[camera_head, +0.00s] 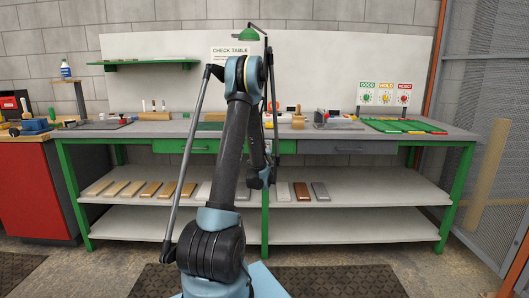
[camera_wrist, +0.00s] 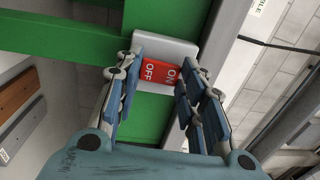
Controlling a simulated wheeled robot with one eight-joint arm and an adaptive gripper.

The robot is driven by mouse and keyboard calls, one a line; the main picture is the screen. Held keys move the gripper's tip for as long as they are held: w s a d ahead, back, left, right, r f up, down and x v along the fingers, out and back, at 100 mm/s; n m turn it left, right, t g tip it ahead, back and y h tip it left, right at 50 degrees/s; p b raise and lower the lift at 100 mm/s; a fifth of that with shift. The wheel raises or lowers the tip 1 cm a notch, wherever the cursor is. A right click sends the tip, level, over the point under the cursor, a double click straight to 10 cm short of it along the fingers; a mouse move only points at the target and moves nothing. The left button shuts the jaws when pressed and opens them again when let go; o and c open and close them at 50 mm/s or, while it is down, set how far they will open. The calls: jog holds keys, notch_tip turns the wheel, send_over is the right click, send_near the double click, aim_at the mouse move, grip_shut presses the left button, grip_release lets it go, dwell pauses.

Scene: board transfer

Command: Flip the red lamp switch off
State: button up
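The red rocker switch (camera_wrist: 158,74) sits in a light grey plate (camera_wrist: 172,47) on a green bench part, with OFF on its left half and ON on its right half in the wrist view. My gripper (camera_wrist: 157,68) is open, its two blue-padded fingers on either side of the switch. Whether a fingertip touches the switch I cannot tell. In the head view my arm reaches the bench front and hides most of the switch area. The green lamp (camera_head: 248,35) stands above the bench.
The long workbench (camera_head: 365,134) has green legs and a lower shelf (camera_head: 345,193) with several boards. Tools and devices stand on its top, with green trays (camera_head: 395,126) at the right. A red cabinet (camera_head: 45,192) is at the left.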

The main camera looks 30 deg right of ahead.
jog(key=o, duration=0.4)
jog(key=shift+d+f, duration=0.1)
jog(key=shift+v, duration=3.8)
